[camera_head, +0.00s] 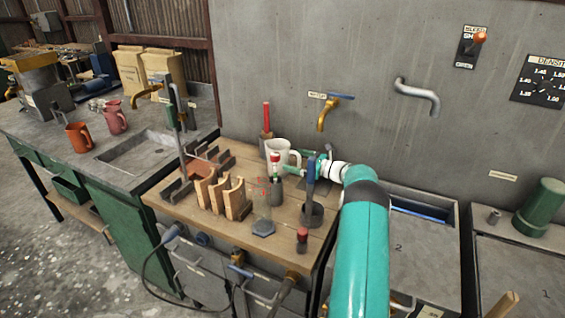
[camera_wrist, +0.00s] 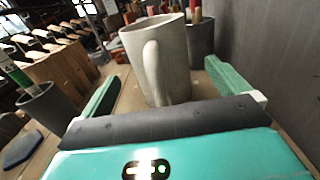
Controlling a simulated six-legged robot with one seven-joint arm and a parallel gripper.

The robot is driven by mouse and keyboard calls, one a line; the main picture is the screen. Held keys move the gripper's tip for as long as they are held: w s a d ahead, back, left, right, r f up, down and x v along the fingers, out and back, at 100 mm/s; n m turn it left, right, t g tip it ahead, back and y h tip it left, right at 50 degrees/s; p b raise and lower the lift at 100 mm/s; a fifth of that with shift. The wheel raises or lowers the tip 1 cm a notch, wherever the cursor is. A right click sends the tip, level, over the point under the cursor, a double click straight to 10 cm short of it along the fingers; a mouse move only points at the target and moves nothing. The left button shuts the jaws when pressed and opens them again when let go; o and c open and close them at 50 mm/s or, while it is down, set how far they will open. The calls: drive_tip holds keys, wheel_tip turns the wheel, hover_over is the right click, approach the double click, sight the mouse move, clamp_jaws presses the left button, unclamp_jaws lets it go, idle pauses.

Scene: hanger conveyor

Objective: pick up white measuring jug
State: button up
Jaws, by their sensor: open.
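The white measuring jug (camera_head: 279,149) stands upright on the wooden bench top, towards its back right. In the wrist view the jug (camera_wrist: 135,48) is straight ahead, with its handle facing my palm. My gripper (camera_wrist: 162,75) is open, with one green finger on each side of the jug and handle. The left finger has a visible gap to the jug; whether the right finger touches it I cannot tell. In the head view my gripper (camera_head: 297,161) reaches the jug from the right, and its fingers are partly hidden by bench items.
A dark pot with red-handled tools (camera_head: 266,133) stands behind the jug, near the grey wall. A cup with a green-and-white tube (camera_head: 275,180) and a dark holder (camera_head: 312,212) stand in front. Wooden forms (camera_head: 228,198) are to the left. A brass tap (camera_head: 327,112) juts out above.

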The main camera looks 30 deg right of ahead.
sight(289, 158)
drive_tip(key=x, duration=0.3)
drive_tip(key=shift+w+a, duration=0.2)
drive_tip(key=shift+w, duration=0.05)
drive_tip(key=c, duration=1.3)
drive_tip(key=shift+c, duration=1.3)
drive_tip(key=shift+r, duration=0.15)
